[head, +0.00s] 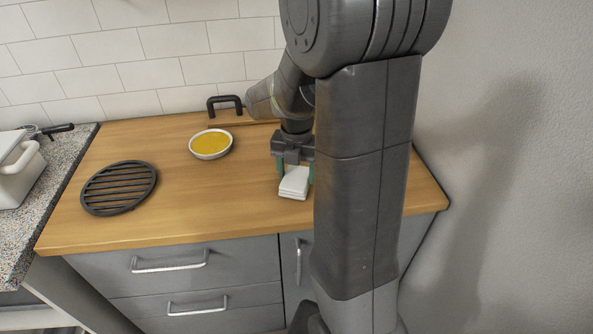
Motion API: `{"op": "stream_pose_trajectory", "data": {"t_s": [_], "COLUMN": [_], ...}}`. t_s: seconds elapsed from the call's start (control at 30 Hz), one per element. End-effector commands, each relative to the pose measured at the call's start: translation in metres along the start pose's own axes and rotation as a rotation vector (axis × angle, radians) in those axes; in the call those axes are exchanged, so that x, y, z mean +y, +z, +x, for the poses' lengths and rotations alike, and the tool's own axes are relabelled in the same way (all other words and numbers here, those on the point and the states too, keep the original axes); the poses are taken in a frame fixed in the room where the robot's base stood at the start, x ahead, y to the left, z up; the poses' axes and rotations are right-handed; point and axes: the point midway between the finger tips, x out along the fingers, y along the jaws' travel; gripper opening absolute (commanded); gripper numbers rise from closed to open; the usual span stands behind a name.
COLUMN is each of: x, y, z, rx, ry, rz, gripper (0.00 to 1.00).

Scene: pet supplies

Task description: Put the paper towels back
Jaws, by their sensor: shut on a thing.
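The paper towels show as a small white folded stack (293,187) at the front right of the wooden counter, just left of my arm. My gripper (295,173) points down from behind and is shut on the stack, with a green fingertip at each side. I cannot tell whether the stack rests on the wood or is slightly above it. My arm's large dark link hides the counter to the right of the stack.
A white bowl with yellow contents (211,144) stands left of my gripper. A round black slatted trivet (119,188) lies further left. A black handle (224,104) rises near the tiled wall. Bare wood (215,200) lies between trivet and towels.

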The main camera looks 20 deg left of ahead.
Motion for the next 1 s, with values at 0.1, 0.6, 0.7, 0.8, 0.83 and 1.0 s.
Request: {"op": "stream_pose_trajectory", "data": {"t_s": [0.1,0.6,0.7,0.8,0.83,1.0], "x": [0.0,0.001,0.001,0.001,0.001,0.001], "y": [0.0,0.001,0.001,0.001,0.001,0.001], "z": [0.001,-0.016,-0.036,-0.059,-0.065,-0.098], "rx": [0.0,-0.004,-0.005,-0.005,-0.005,-0.004], "ry": [0.0,0.003,0.003,0.003,0.004,0.003], "rz": [0.0,0.0,0.0,0.0,0.0,0.0], "gripper": [0.73,0.81,0.81,0.81,0.81,0.81]}}
